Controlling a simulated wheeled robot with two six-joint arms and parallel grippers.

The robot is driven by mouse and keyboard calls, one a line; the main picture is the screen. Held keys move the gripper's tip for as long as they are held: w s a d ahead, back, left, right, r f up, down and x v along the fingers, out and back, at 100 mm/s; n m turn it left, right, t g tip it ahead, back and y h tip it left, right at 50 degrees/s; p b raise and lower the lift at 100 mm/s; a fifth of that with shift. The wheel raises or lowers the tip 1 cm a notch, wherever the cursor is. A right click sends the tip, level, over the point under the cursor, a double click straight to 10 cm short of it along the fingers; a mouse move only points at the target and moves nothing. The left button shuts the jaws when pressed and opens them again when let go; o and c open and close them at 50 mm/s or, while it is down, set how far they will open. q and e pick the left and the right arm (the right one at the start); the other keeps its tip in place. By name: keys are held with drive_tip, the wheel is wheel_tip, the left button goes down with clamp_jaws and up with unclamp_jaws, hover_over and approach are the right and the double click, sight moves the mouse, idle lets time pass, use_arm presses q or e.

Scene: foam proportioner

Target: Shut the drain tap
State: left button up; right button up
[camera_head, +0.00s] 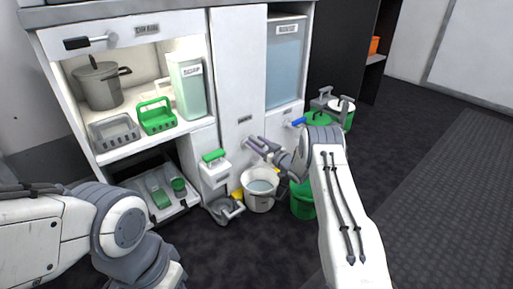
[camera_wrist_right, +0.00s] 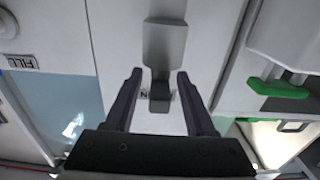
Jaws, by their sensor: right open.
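The drain tap shows in the right wrist view as a grey lever (camera_wrist_right: 165,45) with a broad end and a narrower stem. It is in front of a white panel and partly covers a label (camera_wrist_right: 172,96). My right gripper (camera_wrist_right: 157,78) is open, with one dark finger on each side of the stem; I see gaps and no clear contact. In the head view my right gripper (camera_head: 257,146) is at the white cabinet's middle panel, above a bucket of water (camera_head: 260,187). My left gripper is out of view.
A white box with a green handle (camera_head: 213,156) is left of my right gripper. A tank with bluish liquid (camera_head: 284,65) and a blue-handled tap (camera_head: 298,122) are to its right. Green buckets (camera_head: 302,200) stand on the floor. Shelves hold a pot (camera_head: 102,85) and baskets (camera_head: 157,116).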

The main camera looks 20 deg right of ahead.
drive_tip(key=shift+w+a+r, duration=0.1)
drive_tip(key=shift+w, duration=0.2)
clamp_jaws()
